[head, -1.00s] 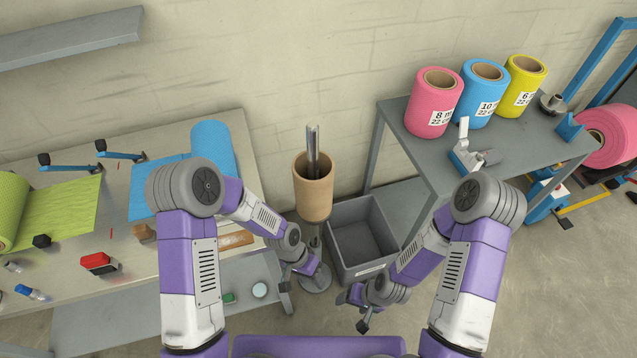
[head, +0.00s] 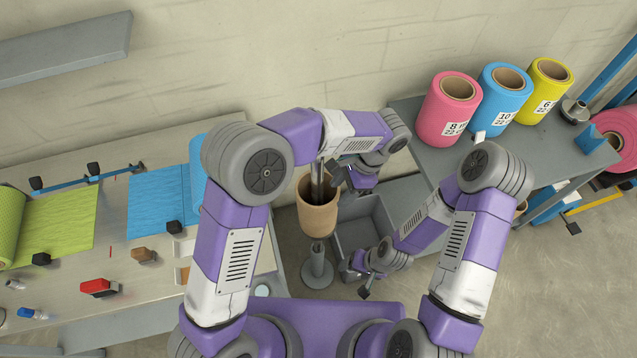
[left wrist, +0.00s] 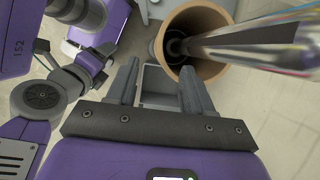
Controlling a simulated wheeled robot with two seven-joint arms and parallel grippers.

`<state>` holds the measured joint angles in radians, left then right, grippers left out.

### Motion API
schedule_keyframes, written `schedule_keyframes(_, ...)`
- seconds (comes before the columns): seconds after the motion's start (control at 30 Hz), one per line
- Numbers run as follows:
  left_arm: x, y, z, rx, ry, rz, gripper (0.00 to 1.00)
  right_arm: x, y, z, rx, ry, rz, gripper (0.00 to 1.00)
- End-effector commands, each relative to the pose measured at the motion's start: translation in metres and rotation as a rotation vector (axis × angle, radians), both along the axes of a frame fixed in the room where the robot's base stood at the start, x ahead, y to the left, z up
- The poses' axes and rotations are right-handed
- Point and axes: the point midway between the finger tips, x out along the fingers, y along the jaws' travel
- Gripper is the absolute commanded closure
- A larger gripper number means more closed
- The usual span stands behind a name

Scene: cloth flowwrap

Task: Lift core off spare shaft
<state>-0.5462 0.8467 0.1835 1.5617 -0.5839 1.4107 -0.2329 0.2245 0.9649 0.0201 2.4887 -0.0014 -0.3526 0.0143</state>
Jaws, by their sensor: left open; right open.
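The core, a tan cardboard tube (head: 317,212), stands upright around the metal spare shaft (head: 318,180), whose top sticks out above the core's rim. The shaft's round grey base (head: 317,268) is on the floor. My left gripper (head: 348,178) is just right of the shaft near the core's top rim. In the left wrist view its two fingers (left wrist: 158,82) are apart and empty, with the core (left wrist: 163,45) and shaft (left wrist: 260,42) just beyond them; I see no contact. My right gripper (head: 357,283) is low near the grey bin, open and empty.
The grey bin (head: 345,240) stands right of the shaft. The left bench (head: 110,255) holds green and blue sheets and small tools. The right table (head: 425,165) holds pink (head: 452,110), blue (head: 500,95) and yellow (head: 543,90) rolls.

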Motion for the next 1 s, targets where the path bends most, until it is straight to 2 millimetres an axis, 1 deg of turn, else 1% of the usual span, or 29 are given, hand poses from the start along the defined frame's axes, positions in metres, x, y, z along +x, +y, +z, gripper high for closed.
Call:
schedule_keyframes(0.07,-0.001,0.001,-0.003,0.001,0.001,-0.002,0.49,-0.001,0.000,0.000,0.000,0.002,0.001,0.29)
schedule_keyframes(0.27,-0.003,0.009,-0.023,0.001,0.003,0.001,0.49,-0.001,0.000,-0.004,0.001,0.003,0.000,0.29)
schedule_keyframes(0.37,-0.003,0.012,-0.034,0.001,0.003,0.002,0.49,-0.001,0.000,-0.005,0.001,0.003,0.000,0.29)
schedule_keyframes(0.5,-0.002,0.019,-0.056,0.001,0.005,0.002,0.49,-0.001,0.000,-0.008,0.001,0.003,0.000,0.29)
schedule_keyframes(0.6,-0.004,0.023,-0.067,0.000,0.002,0.001,0.49,-0.001,0.000,-0.010,0.000,0.002,0.000,0.29)
schedule_keyframes(0.7,-0.004,0.025,-0.072,0.000,0.001,0.002,0.49,-0.001,0.000,-0.010,0.000,0.002,0.000,0.29)
schedule_keyframes(0.9,-0.004,0.026,-0.072,-0.001,0.001,0.002,0.49,-0.001,0.000,-0.010,0.000,0.002,0.000,0.29)
schedule_keyframes(0.93,-0.004,0.026,-0.072,-0.001,0.001,0.002,0.51,-0.001,0.000,-0.010,0.000,0.002,0.000,0.29)
schedule_keyframes(1.0,-0.004,0.026,-0.072,-0.001,0.001,0.002,0.61,-0.001,0.000,-0.010,0.000,0.002,0.000,0.29)
